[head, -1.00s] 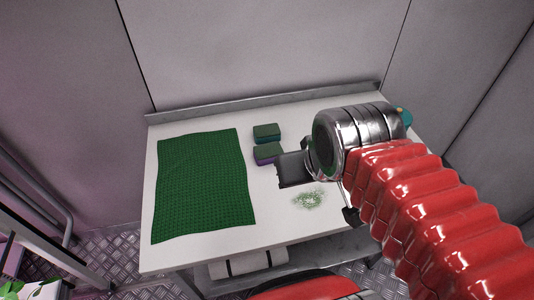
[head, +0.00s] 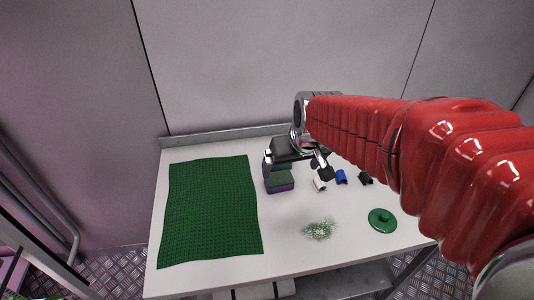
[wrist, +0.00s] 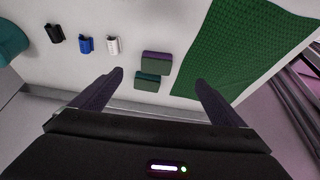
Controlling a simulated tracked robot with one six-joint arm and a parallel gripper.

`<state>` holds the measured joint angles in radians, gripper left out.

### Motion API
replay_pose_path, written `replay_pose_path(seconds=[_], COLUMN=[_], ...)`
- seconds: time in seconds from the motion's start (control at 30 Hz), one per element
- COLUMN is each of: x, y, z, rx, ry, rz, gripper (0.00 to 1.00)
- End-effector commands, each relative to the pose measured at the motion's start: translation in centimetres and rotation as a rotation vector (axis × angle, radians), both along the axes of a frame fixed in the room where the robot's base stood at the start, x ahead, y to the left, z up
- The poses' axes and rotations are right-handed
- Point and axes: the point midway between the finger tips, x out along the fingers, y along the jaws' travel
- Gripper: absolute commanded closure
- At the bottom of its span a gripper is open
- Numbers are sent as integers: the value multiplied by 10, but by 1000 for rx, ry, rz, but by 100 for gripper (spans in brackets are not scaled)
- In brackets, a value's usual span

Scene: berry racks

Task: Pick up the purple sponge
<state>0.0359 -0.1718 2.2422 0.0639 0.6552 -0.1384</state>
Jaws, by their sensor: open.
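The purple sponge (head: 280,185) has a dark green top and lies on the white table, right of the green cloth. In the wrist view the purple sponge (wrist: 157,58) shows beyond and between the fingertips. A teal sponge (wrist: 148,82) with a green layer lies beside it; in the head view it is mostly hidden behind my gripper. My gripper (head: 296,168) is open and empty, above and behind the purple sponge in the head view. In the wrist view my gripper's fingers (wrist: 159,76) are spread wide, with the teal sponge nearer their line.
The green cloth (head: 210,210) covers the table's left part. White (head: 320,185), blue (head: 341,177) and black (head: 365,178) small items stand to the right. A green lid-like disc (head: 382,220) and a speckled green patch (head: 318,229) lie in front. A wall rises behind the table.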

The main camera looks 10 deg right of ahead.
Motion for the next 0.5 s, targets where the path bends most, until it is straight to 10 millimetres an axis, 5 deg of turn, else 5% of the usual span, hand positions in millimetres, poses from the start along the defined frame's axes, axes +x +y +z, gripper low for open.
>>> replay_pose_path(seconds=[0.23, 0.5], x=[43, 58], y=[-2, -2], z=[-35, -48], rx=[0, -2], ry=[22, 25], rz=[12, 17], gripper=[6, 6])
